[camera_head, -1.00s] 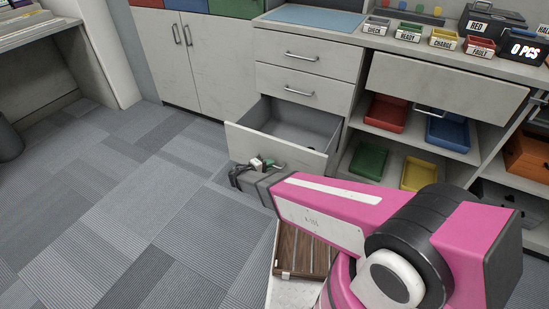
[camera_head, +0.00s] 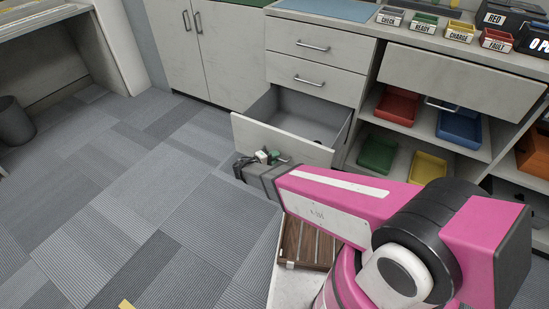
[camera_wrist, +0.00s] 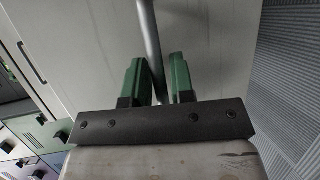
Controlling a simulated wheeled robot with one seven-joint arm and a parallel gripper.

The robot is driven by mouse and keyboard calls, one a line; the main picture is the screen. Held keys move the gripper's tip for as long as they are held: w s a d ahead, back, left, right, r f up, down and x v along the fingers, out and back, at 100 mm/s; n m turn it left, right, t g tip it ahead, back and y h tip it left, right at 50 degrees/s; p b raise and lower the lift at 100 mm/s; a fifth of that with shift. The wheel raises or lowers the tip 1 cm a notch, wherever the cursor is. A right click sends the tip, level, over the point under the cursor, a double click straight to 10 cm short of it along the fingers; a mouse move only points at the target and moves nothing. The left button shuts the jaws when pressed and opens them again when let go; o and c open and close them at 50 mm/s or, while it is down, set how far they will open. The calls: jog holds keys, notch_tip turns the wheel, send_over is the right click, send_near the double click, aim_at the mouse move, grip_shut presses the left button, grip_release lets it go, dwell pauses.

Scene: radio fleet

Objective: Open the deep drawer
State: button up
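The deep drawer (camera_head: 272,133) is the bottom one in the grey cabinet's drawer stack. It stands well out from the cabinet, and its interior shows in the head view. A small dark thing is inside it. My gripper (camera_head: 265,157) is at the outer side of the drawer's front panel, with green fingers. The pale drawer front (camera_wrist: 85,50) lies beyond.
Two shut drawers (camera_head: 318,62) are above. To the right are shelves with red (camera_head: 396,106), blue (camera_head: 459,128), green (camera_head: 377,152) and yellow (camera_head: 427,168) trays. Labelled bins line the counter. Carpet (camera_head: 150,200) is clear at left; a dark bin (camera_head: 14,122) stands far left.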

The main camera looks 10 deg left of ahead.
jog(key=v, duration=1)
jog(key=shift+s+a, duration=0.25)
jog(key=shift+s, duration=0.05)
jog(key=shift+r, duration=0.15)
